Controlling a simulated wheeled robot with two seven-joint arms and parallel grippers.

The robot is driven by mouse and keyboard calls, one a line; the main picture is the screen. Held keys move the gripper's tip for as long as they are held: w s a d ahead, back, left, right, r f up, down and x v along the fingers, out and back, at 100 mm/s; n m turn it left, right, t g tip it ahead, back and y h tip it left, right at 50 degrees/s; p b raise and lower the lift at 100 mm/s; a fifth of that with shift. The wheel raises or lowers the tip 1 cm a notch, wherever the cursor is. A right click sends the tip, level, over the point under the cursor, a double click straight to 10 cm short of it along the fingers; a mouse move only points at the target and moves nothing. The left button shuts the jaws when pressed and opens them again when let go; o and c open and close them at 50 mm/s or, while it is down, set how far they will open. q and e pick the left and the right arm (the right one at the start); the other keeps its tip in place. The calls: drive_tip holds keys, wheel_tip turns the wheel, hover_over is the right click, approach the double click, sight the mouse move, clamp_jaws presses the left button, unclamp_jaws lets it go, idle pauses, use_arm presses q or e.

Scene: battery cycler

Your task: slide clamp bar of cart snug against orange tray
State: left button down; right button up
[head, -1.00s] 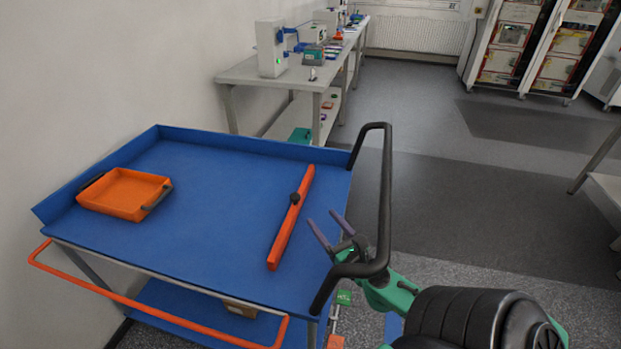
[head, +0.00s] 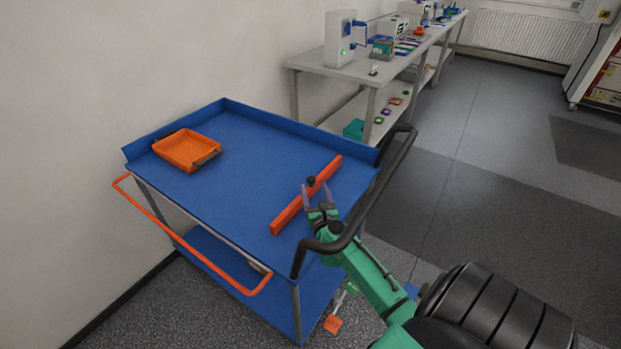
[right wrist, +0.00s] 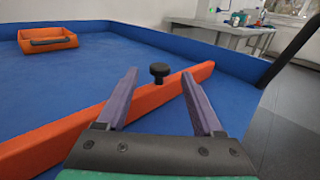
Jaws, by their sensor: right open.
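The orange tray (head: 188,149) lies at the far left of the blue cart top (head: 240,158), with dark handles at its ends. It also shows in the right wrist view (right wrist: 48,40). The orange clamp bar (head: 291,211) lies across the right part of the cart top, with a wide stretch of blue between it and the tray. A black knob (head: 311,181) stands on the bar; it also shows in the right wrist view (right wrist: 159,72). My right gripper (head: 318,191) is open at the bar, its fingers either side of the knob in the picture; contact cannot be told. My left gripper is out of view.
The cart's black push handle (head: 372,195) rises at its right end, close to my right arm. An orange rail (head: 190,245) runs along the front left. A bench (head: 320,62) with devices stands behind. The cart top between tray and bar is clear.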

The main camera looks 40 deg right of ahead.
sight(312, 182)
drive_tip(key=x, duration=0.5)
drive_tip(key=shift+b, duration=0.35)
drive_tip(key=shift+w+d, duration=0.15)
drive_tip(key=shift+w, duration=0.1)
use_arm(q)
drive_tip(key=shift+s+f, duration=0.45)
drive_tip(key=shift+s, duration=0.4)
use_arm(e)
drive_tip(key=shift+c, duration=0.8)
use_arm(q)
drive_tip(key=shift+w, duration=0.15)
use_arm(e)
clamp_jaws()
